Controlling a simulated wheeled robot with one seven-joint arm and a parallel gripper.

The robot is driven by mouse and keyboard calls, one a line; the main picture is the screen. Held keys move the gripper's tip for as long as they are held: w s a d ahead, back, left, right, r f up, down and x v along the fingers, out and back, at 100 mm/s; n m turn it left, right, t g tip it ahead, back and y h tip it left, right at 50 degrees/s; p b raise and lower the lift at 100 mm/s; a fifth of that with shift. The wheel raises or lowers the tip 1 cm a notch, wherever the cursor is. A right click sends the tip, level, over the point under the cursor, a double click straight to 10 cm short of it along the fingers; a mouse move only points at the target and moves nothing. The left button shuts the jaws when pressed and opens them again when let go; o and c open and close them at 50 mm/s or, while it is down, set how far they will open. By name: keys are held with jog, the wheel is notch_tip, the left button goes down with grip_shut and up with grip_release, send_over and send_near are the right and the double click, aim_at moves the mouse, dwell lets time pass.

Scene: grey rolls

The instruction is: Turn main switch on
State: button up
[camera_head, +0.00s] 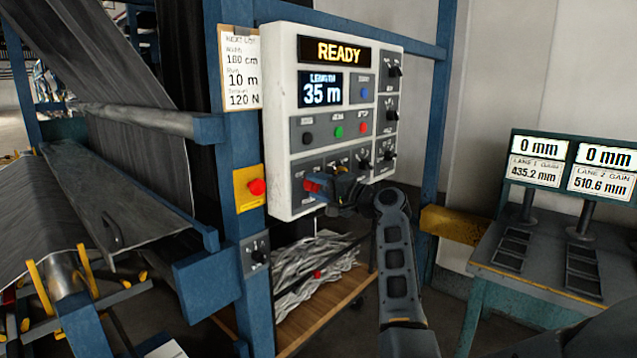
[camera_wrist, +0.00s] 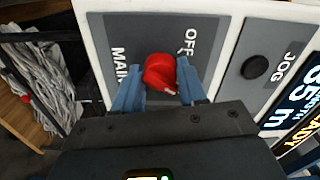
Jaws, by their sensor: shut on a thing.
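The main switch is a red knob on the lower left of the white control panel (camera_head: 280,120). In the wrist view the red knob (camera_wrist: 160,72) sits between my blue fingers, with a short white mark at its lower right edge. The words OFF and MAIN stand on the grey plate (camera_wrist: 150,30) around it; other lettering there is hidden. In the head view the red knob (camera_head: 311,185) shows beside my gripper (camera_head: 325,187), which partly covers it. My gripper is shut on the knob, one finger on each side.
A yellow box with a red emergency button (camera_head: 257,187) is left of the panel. The display reads READY (camera_head: 339,52). Black, green and red buttons and several black knobs are close above and right. Below is a wooden shelf (camera_head: 325,318) with grey material.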

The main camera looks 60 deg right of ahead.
jog(key=shift+m, duration=1.1)
jog(key=o, duration=1)
jog(key=shift+o, duration=0.2)
jog(key=b+v, duration=0.1)
jog(key=v, duration=0.6)
jog(key=shift+s+b, duration=0.3)
jog(key=shift+s, duration=0.1)
jog(key=shift+a, duration=0.1)
